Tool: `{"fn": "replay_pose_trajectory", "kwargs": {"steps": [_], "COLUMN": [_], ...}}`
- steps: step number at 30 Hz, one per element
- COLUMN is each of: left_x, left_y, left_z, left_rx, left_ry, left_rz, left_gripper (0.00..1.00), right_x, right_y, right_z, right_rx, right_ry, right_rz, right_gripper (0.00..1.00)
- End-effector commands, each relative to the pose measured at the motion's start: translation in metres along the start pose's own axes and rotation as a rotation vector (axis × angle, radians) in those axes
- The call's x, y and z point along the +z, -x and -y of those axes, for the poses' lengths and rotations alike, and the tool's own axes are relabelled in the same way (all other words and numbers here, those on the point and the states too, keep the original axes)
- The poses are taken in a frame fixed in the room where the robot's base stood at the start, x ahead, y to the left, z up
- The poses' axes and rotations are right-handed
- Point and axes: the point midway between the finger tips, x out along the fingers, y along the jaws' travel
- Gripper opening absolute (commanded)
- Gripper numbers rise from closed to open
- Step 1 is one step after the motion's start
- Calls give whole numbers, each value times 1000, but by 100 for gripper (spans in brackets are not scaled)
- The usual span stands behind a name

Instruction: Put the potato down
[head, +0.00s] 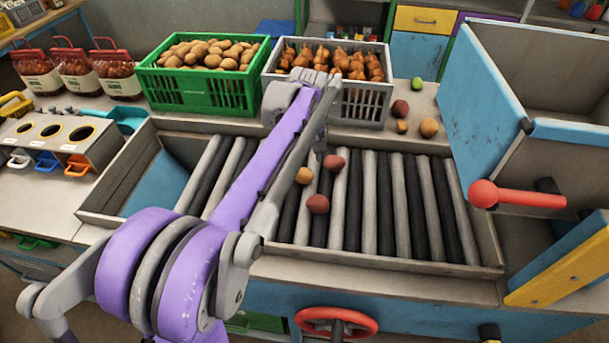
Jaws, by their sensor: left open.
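My left arm reaches from the lower left across the roller bed (370,200) to the back. My left gripper (314,76) is at its far end, open, over the front left part of a grey crate (362,104). Its fingertips are small and partly hidden by the arm; I see nothing held in it. Brown potatoes fill a green crate (205,92) to its left. On the rollers lie a yellowish round piece (304,175) and two reddish ones, one in front (318,204) and one behind (335,162). I cannot tell which is the task's potato. My right gripper is out of view.
The grey crate holds orange-brown bulbs (357,66). Loose produce, including a tan piece (428,127) and a green one (417,84), lies right of it. A blue hopper (485,110) with a red-handled lever (515,197) stands at right. The right rollers are clear.

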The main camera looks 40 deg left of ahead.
Motion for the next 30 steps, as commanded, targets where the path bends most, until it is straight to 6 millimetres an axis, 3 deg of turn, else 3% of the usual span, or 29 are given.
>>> {"fn": "replay_pose_trajectory", "kwargs": {"steps": [12, 21, 30], "left_x": [0, 0, 0], "left_y": [-50, -55, -54], "left_z": [-1, -1, -1], "left_rx": [0, 1, 0], "left_ry": [0, -1, -1], "left_rz": [0, 0, 0], "left_gripper": [100, 100, 46], "right_x": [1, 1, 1], "right_y": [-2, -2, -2], "right_z": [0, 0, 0], "right_rx": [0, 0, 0], "right_ry": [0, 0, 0], "right_rz": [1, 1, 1], "right_gripper": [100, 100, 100]}}
